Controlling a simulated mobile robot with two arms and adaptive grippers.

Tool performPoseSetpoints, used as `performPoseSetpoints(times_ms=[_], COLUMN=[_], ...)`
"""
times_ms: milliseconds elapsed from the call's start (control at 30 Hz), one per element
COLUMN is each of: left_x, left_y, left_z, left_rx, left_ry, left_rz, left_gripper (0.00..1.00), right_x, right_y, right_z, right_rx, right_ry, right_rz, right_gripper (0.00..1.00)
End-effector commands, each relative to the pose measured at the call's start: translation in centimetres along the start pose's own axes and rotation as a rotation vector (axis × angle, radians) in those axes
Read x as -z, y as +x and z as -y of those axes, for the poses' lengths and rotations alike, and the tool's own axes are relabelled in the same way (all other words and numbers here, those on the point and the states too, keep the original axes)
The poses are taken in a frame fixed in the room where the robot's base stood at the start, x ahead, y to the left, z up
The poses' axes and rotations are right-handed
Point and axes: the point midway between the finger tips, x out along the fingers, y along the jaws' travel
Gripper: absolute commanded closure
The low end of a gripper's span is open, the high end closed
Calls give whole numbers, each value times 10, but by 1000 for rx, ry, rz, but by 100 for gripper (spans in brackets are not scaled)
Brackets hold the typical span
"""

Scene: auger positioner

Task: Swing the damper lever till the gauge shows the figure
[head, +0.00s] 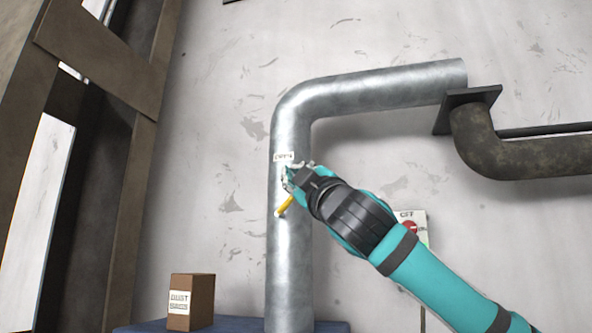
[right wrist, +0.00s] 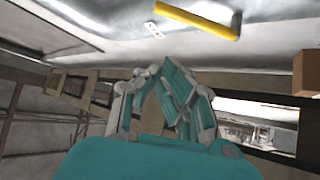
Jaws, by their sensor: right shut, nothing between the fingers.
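A yellow damper lever (head: 286,205) is on the upright part of a grey metal pipe (head: 290,255) and slants down to the left. In the right wrist view the lever (right wrist: 197,19) crosses the top, apart from the fingers. A small white label (head: 284,157) with blurred lettering is on the pipe above the lever. My right gripper (head: 289,180) is in front of the pipe, between label and lever, and covers part of the lever. Its fingers (right wrist: 165,92) are shut and empty. I cannot make out a gauge reading. My left gripper is not in view.
A white plate with a red round part (head: 411,227) is on the wall, partly behind my right arm. A brown box (head: 191,302) with a label stands on a blue surface (head: 150,326) left of the pipe. A dark flange (head: 466,110) joins another pipe at right.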

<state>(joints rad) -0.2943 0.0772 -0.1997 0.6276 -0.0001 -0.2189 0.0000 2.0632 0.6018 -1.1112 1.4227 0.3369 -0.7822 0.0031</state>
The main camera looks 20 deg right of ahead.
Motion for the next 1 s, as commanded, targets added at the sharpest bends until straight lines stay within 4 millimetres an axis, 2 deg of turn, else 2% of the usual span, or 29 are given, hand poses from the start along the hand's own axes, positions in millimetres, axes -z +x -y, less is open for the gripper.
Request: performPoseSetpoints(times_ms=[33,200,467,500,700,1000], left_x=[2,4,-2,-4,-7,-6], left_y=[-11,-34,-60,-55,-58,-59], left_z=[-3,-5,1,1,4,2], left_rx=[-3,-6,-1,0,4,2], left_ry=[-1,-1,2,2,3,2], left_rz=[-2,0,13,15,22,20], left_gripper=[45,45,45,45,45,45], right_x=[2,4,3,-8,-24,-31], right_y=[12,47,89,80,64,58], right_z=[-4,-6,-5,-3,-2,-1], right_rx=[1,0,-1,-3,-3,-3], right_ry=[-1,-2,-2,-3,-3,-1], right_rz=[1,0,-2,0,-2,-3], right_gripper=[100,100,100,100,100,100])
